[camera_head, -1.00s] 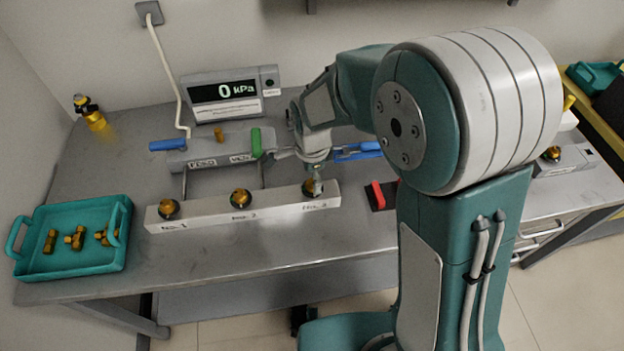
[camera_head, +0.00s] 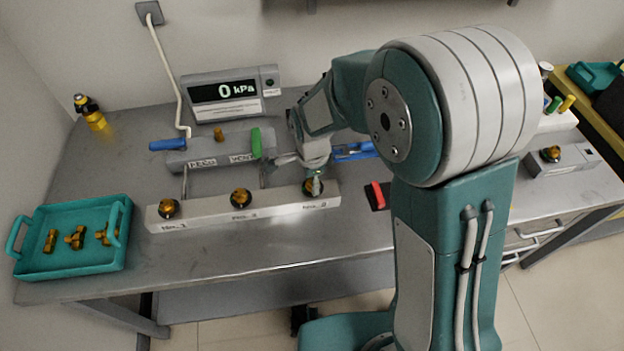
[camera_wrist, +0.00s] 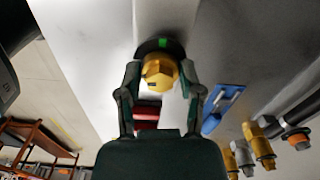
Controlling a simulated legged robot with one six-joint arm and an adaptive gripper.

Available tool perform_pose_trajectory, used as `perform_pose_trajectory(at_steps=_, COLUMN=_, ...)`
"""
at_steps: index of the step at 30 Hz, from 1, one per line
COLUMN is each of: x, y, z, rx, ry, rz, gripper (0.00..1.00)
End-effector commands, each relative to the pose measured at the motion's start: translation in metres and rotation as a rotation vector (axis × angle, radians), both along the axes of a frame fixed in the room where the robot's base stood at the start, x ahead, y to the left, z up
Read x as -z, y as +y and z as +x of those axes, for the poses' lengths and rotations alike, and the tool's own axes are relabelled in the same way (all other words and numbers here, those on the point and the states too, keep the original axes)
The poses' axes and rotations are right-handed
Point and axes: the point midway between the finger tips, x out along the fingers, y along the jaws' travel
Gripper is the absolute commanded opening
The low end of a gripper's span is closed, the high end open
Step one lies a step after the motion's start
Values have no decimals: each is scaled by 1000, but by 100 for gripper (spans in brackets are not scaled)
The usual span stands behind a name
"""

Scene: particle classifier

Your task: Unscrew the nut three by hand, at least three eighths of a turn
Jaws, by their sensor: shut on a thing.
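Nut three is the brass nut (camera_head: 311,188) on a dark round base at the right end of the pale bar (camera_head: 275,204). My gripper (camera_head: 316,182) reaches down onto it from above and partly covers it. In the wrist view the brass nut (camera_wrist: 158,72) sits between the two dark fingers of my gripper (camera_wrist: 160,78), which is shut on it. A green mark shows on the dark base beside the nut. Two more brass nuts stand on the bar, the middle one (camera_head: 241,197) and the left one (camera_head: 168,207).
Behind the bar is a grey manifold (camera_head: 215,150) with a blue and a green handle. A gauge (camera_head: 222,92) above it reads 0 kPa. A teal tray (camera_head: 70,277) with brass fittings is at left. A red-handled thing (camera_head: 378,193) lies close right of the bar.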

Motion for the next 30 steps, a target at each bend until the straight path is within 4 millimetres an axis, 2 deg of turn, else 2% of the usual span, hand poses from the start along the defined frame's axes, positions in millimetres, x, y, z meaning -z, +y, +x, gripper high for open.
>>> perform_pose_trajectory(at_steps=11, x=0, y=0, z=1, rx=-206, ry=-4, rz=1, gripper=0)
perform_pose_trajectory(at_steps=30, x=1, y=0, z=1, rx=-810, ry=-4, rz=1, gripper=1)
